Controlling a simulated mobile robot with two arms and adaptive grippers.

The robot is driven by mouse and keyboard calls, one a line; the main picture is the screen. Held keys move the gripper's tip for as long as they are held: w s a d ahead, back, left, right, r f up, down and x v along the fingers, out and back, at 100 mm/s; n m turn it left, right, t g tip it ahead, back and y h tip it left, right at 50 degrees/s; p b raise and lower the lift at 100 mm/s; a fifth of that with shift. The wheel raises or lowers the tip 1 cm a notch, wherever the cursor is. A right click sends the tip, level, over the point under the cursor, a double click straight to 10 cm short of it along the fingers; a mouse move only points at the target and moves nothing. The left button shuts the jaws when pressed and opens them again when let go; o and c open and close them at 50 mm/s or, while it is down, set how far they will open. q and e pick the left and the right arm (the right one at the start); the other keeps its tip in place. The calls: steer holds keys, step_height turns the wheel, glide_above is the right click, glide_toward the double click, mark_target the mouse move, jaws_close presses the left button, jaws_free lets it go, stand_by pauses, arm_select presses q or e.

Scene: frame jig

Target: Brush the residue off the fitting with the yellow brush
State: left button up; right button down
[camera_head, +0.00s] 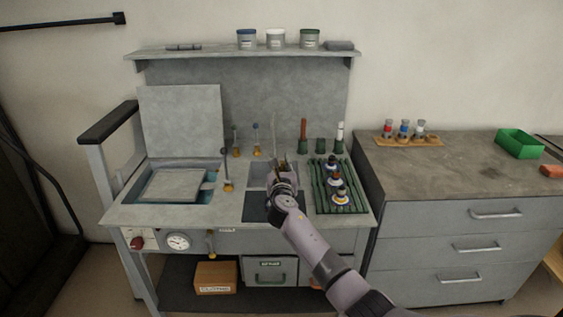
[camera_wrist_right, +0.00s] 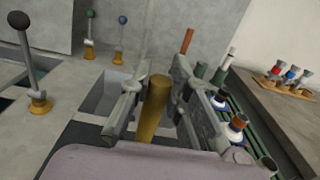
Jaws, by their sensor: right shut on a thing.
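My right gripper (camera_head: 282,172) is over the middle of the bench, above the sunken grey basin (camera_head: 259,175). In the right wrist view its two fingers (camera_wrist_right: 155,105) are closed around a mustard-yellow cylinder (camera_wrist_right: 153,110), which looks like the handle of the yellow brush. The bristles are hidden. Several fittings with dark, brown and white parts stand on the green slatted rack (camera_head: 322,196) to the right, among them a front one (camera_head: 341,194). I cannot tell which fitting carries residue, and none shows clearly. My left gripper is not in view.
Green holders stand behind the rack, one with an orange-red handle (camera_head: 303,128), one with a white handle (camera_head: 340,131). Levers with brass bases (camera_head: 228,185) rise on the left. A lidded blue-edged tank (camera_head: 172,186) is at left. A drawer cabinet (camera_head: 455,200) adjoins at right.

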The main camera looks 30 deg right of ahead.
steer(key=shift+p+v, duration=1.25)
steer(key=shift+v, duration=0.95)
steer(key=shift+f, duration=0.1)
step_height(320, 180, up, 7)
steer(key=p, duration=0.7)
steer(key=shift+w, duration=0.1)
